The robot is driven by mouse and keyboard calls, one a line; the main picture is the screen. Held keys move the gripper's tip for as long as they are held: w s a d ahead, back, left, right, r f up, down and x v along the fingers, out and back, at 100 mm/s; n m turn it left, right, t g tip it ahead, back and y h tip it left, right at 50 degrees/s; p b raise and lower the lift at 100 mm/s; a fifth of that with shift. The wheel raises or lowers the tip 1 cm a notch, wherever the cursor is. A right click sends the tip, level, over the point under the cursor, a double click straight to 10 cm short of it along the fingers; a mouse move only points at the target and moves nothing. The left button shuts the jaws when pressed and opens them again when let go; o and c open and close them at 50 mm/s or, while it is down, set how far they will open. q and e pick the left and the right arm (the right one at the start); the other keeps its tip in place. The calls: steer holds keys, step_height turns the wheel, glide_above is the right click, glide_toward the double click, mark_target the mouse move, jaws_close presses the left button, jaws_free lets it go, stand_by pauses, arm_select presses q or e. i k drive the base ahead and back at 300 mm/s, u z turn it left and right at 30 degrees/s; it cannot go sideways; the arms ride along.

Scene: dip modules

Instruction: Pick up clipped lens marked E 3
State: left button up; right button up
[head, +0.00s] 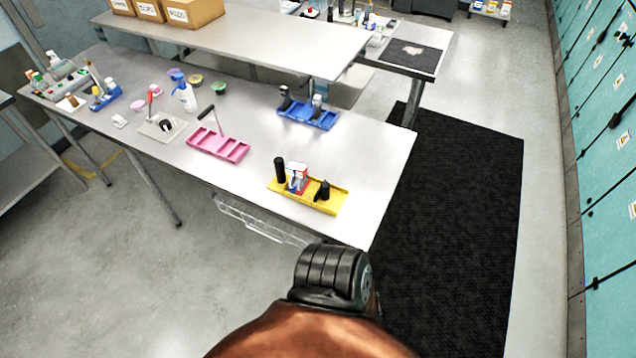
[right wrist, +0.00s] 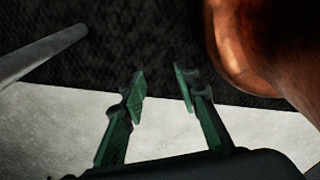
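No lens marked E 3 can be read at this size. A yellow tray (head: 325,205) at the near right of the metal table holds a black cylinder (head: 280,170), a small white, red and blue item (head: 297,176) and a short black piece (head: 322,190). A blue tray (head: 309,118) and a pink tray (head: 217,147) stand farther back with parts in or on them. My right gripper (right wrist: 160,88) shows in the right wrist view with its green fingers apart and nothing between them, above the floor and dark mat. My left gripper is not in view.
The metal table (head: 370,165) has bare room right of the pink tray. Bottles, small tubs and a grey rack crowd its left end. A second table (head: 260,45) with cardboard boxes stands behind. A black mat (head: 455,200) and teal lockers (head: 605,150) lie to the right.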

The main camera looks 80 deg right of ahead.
mark_target(301, 170)
steer(key=z, duration=1.65)
